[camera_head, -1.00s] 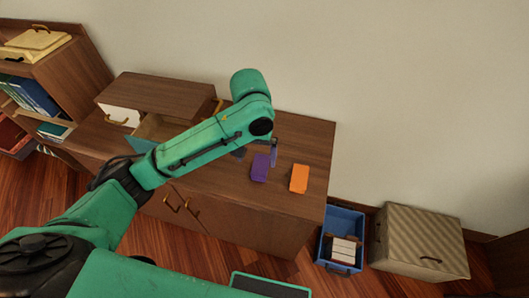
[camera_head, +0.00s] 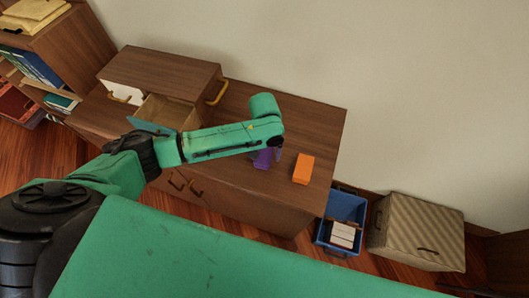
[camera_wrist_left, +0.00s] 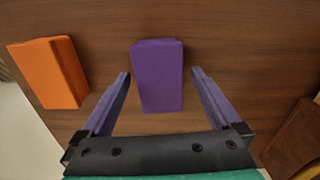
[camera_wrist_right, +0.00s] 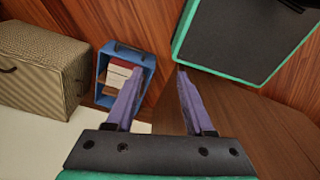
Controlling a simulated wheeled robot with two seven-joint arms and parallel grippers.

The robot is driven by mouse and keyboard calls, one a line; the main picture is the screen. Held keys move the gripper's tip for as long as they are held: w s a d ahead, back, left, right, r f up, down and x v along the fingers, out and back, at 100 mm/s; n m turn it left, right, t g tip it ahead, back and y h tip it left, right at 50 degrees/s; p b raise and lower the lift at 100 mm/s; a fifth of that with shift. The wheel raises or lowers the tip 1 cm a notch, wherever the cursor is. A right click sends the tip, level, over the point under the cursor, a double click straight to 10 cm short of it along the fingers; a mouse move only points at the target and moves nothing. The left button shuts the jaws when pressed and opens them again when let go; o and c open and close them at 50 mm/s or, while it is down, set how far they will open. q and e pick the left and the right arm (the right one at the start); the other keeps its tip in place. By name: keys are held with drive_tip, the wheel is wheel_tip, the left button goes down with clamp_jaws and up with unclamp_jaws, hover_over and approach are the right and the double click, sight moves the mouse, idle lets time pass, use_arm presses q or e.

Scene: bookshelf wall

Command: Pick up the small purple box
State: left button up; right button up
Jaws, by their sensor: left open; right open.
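The small purple box (camera_wrist_left: 157,76) stands on the brown cabinet top. In the left wrist view it lies between and slightly beyond the two open fingers of my left gripper (camera_wrist_left: 160,82), with gaps on both sides. In the head view the purple box (camera_head: 262,160) is partly hidden by my left forearm and gripper (camera_head: 272,156). An orange box (camera_head: 303,169) stands to its right and also shows in the left wrist view (camera_wrist_left: 48,73). My right gripper (camera_wrist_right: 154,72) is open and empty, away from the purple box.
A small drawer unit (camera_head: 160,78) with an open drawer stands at the cabinet's back left. A blue bin (camera_head: 342,220) holding white items and a striped box (camera_head: 417,230) stand on the floor at right. A bookshelf (camera_head: 45,60) is at far left.

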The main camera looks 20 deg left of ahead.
use_arm(q)
drive_tip(key=shift+f, duration=0.25)
drive_tip(key=c, duration=1.4)
drive_tip(key=shift+r, duration=0.1)
